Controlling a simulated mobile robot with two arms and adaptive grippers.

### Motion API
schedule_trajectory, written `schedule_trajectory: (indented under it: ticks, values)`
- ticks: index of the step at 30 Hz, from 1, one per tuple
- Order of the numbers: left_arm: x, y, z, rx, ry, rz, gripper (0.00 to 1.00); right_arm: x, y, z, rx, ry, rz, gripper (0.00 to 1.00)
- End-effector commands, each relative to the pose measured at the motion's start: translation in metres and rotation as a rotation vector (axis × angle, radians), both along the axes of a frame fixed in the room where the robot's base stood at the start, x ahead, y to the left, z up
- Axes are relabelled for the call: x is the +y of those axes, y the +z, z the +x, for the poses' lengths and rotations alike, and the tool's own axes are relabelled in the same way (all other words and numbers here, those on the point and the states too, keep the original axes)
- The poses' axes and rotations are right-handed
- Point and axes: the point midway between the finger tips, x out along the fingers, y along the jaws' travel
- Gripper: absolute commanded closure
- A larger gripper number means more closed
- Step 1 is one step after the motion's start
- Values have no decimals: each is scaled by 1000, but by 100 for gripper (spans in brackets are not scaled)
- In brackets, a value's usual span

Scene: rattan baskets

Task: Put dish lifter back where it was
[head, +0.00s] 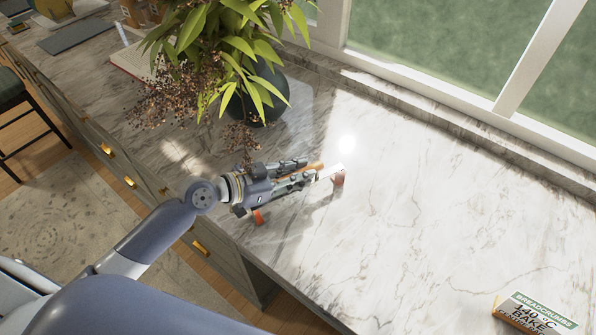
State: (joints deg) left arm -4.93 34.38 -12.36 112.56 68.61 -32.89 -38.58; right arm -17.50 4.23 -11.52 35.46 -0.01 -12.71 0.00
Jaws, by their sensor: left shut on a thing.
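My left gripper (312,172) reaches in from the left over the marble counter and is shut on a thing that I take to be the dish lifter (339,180). Another orange bit shows below the gripper, near the wrist. The gripper hides most of the held thing, so its full shape is unclear. My right gripper is not in view.
A leafy potted plant (258,95) in a dark pot stands just behind the gripper. A breadcrumbs box (538,313) lies at the lower right. The marble counter (430,190) is clear between them, with a window along the back. Drawers line the front edge.

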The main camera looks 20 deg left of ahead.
Motion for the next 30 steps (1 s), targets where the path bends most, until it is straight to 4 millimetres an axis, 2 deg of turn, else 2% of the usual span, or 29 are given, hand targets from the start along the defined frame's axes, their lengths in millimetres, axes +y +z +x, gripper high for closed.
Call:
schedule_trajectory:
  ticks: [10,11,12,13,25,30]
  values:
    - [0,-4,0,-2,0,-1,100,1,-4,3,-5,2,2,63]
    - [0,-3,0,0,0,0,74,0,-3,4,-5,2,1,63]
    - [0,-3,0,0,0,0,65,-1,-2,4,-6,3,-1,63]
    - [0,-3,0,0,0,0,60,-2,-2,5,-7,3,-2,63]
    - [0,1,0,1,0,-1,60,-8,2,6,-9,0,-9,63]
    - [14,1,-15,1,1,3,60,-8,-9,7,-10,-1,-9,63]
